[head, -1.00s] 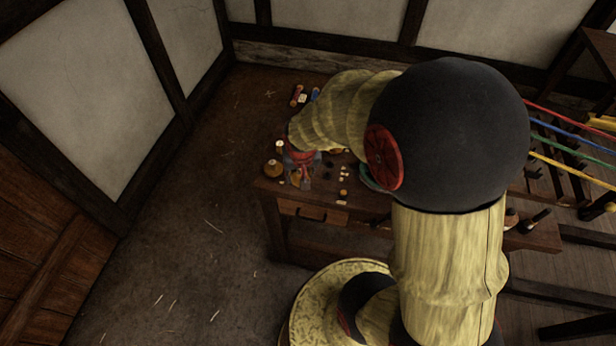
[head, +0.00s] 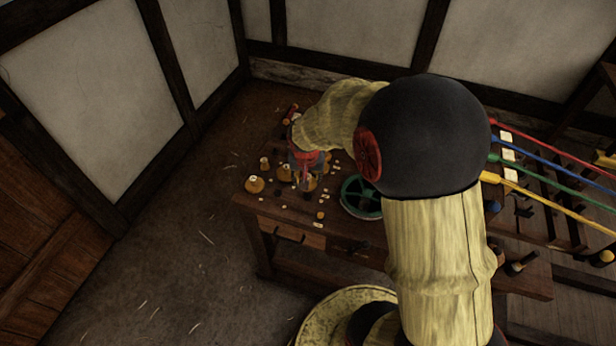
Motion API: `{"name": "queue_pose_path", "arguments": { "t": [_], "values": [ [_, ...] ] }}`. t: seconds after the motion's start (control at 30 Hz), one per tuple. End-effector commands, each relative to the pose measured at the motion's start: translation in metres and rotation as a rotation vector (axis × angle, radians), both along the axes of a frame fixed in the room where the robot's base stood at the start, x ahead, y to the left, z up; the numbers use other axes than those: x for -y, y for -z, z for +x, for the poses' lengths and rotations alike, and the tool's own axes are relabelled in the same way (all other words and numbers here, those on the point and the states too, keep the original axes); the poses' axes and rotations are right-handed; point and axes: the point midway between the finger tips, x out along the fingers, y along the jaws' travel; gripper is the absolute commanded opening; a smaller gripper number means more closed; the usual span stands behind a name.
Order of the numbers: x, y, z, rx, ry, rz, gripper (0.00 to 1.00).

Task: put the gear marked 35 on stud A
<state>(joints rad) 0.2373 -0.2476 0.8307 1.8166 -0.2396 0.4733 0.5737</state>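My gripper (head: 306,172) points down over the left part of a dark wooden bench (head: 290,222), below the red wrist part. Small yellow-brown round pieces, possibly gears, stand near it: one at the bench's left edge (head: 255,185), one just left of the gripper (head: 285,174). Another yellow-brown piece (head: 309,184) is right at the fingers; I cannot tell whether it is between them or behind them. The fingers are too small and dark to read as open or shut. No number 35 and no letter A can be read.
Small pale tags and dark studs are scattered between. Red, blue, green and yellow ropes (head: 550,190) stretch at the right. Open floor (head: 185,255) lies left of the bench.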

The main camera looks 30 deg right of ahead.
Motion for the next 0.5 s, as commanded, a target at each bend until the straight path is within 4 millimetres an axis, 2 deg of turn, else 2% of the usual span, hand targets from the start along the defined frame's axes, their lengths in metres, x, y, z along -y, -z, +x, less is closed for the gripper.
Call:
{"name": "queue_pose_path", "arguments": {
  "t": [0.5],
  "values": [
    [0.0,0.024,0.0,0.0,-0.001,0.0,0.19]
  ]
}}
